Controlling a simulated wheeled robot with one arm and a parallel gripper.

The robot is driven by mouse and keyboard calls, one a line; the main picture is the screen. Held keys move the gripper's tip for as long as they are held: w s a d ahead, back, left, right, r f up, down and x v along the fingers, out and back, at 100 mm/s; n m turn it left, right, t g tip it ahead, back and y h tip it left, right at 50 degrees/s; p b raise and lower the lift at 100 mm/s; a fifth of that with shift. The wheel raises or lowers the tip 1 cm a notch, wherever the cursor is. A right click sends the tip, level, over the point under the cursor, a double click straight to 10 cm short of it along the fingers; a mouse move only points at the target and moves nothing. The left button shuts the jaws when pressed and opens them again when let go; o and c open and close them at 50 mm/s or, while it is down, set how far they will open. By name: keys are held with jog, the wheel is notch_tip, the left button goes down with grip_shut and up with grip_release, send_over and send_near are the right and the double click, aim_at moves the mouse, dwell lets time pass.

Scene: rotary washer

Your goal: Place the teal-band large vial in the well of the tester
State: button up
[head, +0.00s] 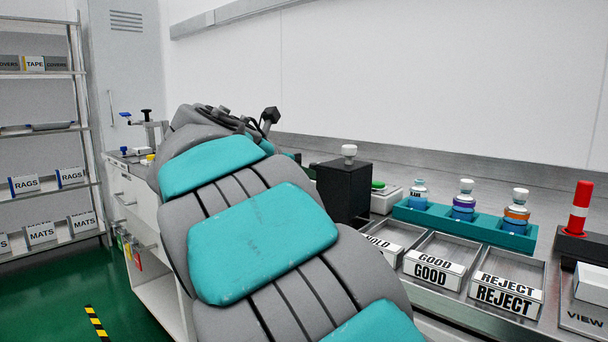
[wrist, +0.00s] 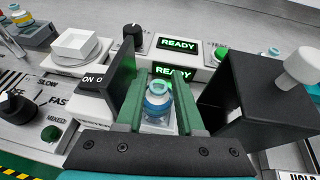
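The teal-band large vial (wrist: 157,106) shows in the wrist view, upright, with a blue-teal ring and a pale body. It sits between the green fingers of my gripper (wrist: 160,85), which are drawn in close on both sides and look shut on it. A pale patch shows below the vial; I cannot tell whether its base touches anything. A bench unit with lit READY displays (wrist: 178,45) stands just beyond the fingertips. I cannot make out the tester's well. In the head view my arm hides the gripper and this vial.
A black box (wrist: 245,100) with a white knob stands close right of the fingers; a dark upright panel (wrist: 120,72) is close left.

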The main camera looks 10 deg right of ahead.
jog(key=v, duration=1.2)
jog(key=shift+p, duration=0.4)
